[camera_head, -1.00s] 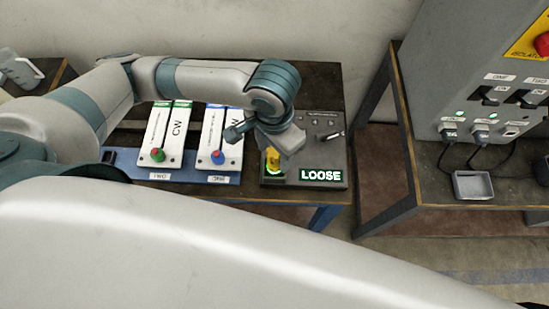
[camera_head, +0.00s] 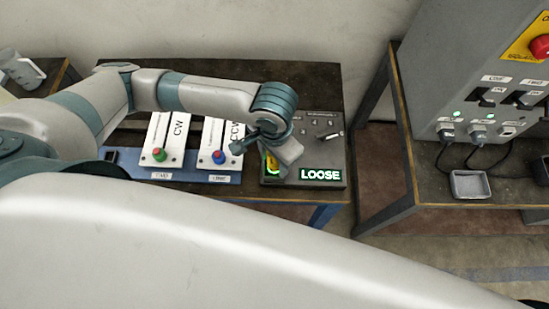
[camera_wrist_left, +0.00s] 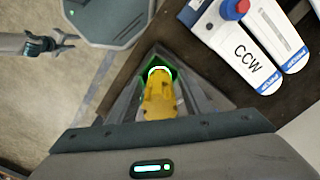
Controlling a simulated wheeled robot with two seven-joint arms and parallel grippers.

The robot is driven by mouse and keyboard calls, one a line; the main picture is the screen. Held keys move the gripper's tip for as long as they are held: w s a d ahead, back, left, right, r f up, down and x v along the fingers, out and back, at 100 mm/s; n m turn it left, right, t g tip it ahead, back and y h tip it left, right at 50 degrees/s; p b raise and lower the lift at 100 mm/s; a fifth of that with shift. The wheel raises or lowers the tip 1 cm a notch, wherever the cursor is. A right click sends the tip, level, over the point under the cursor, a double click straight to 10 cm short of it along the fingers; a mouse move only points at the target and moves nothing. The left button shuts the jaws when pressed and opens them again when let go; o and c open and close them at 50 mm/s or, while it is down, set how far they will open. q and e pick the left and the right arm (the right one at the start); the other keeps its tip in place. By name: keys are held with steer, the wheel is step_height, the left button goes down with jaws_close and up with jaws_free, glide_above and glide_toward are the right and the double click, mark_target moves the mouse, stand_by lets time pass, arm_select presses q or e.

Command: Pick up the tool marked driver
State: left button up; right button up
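A yellow tool (camera_head: 269,166) stands in a green-lit socket at the left front of a dark grey station panel (camera_head: 335,154). No driver marking is legible on it. My left gripper (camera_head: 276,157) is low over the tool and partly hides it. In the left wrist view the yellow tool (camera_wrist_left: 160,98) lies between the two fingers, with the green glow around its far end. The fingers look apart on either side, with narrow gaps beside the tool. My right gripper (camera_wrist_left: 66,43) shows small at the upper left of the left wrist view, with its jaws apart and empty.
A lit sign (camera_head: 320,174) on the panel reads LOOSE. White CW (camera_head: 172,140) and CCW (camera_head: 228,140) units stand left of the gripper. A grey cabinet (camera_head: 440,70) and a small tray (camera_head: 470,185) are on the right bench, across a floor gap.

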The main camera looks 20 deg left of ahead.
arm_select(q)
jaws_close()
steer(key=shift+r, duration=0.1)
steer(key=shift+r, duration=0.45)
steer(key=r, duration=0.1)
steer(key=r+b, duration=0.1)
steer(key=r, duration=0.1)
steer(key=shift+d+r, duration=0.15)
steer(key=shift+d, duration=0.2)
steer(key=d+r+b, duration=0.1)
steer(key=d+r, duration=0.5)
steer(key=d, duration=0.5)
steer(key=shift+r+b, duration=0.3)
steer(key=shift+w, duration=0.1)
